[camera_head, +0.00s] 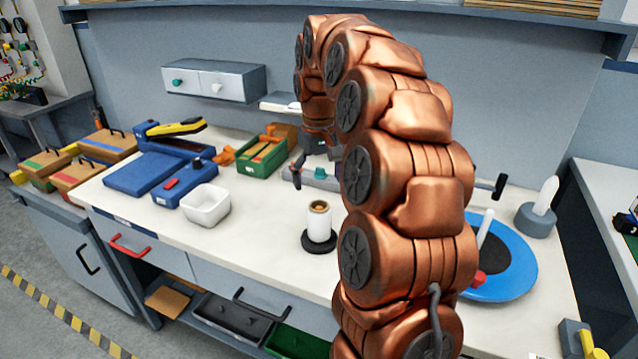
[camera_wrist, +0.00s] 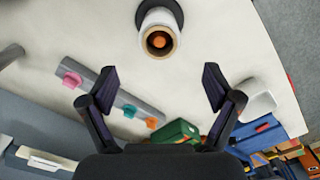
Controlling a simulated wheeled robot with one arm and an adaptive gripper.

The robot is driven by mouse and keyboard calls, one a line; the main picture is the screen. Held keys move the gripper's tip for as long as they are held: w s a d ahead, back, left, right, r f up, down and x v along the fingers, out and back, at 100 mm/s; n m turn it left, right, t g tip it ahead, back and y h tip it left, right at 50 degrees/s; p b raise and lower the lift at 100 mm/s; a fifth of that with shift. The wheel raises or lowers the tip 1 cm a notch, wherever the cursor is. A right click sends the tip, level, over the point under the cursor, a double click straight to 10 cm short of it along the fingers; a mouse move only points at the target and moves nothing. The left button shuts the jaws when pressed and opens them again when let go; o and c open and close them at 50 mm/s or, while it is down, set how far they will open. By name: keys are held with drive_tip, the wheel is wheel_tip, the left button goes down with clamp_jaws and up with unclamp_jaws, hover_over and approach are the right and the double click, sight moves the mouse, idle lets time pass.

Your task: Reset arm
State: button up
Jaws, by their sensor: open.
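My gripper (camera_wrist: 158,92) is open and empty in the wrist view, its two dark fingers spread wide above the workbench. A white cylinder (camera_head: 319,222) with a brown core stands upright on a black round base. The cylinder also shows in the wrist view (camera_wrist: 159,40), beyond the fingertips and apart from them. A grey bar with coloured knobs (camera_head: 320,176) lies below the gripper, and it shows at the left in the wrist view (camera_wrist: 104,91).
A white bowl (camera_head: 206,206), a blue tool (camera_head: 150,172) and a green box (camera_head: 262,158) stand on the left of the bench. A blue disc (camera_head: 510,262) lies on the right. A grey wall cabinet (camera_head: 213,81) hangs behind. The front middle bench top is clear.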

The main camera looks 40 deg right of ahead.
drive_tip(key=s+a+n+p, duration=0.2)
drive_tip(key=s+a, duration=1.1)
drive_tip(key=a, duration=0.2)
drive_tip(key=s+a+f+g+p, duration=0.1)
drive_tip(key=s+a+f, duration=0.1)
drive_tip(key=s, duration=0.7)
drive_tip(key=s+a+f+p, duration=0.1)
drive_tip(key=s+a+f, duration=0.2)
drive_tip(key=s, duration=0.5)
drive_tip(key=shift+s+a+n+g, duration=0.35)
drive_tip(key=shift+a+n+g, duration=0.05)
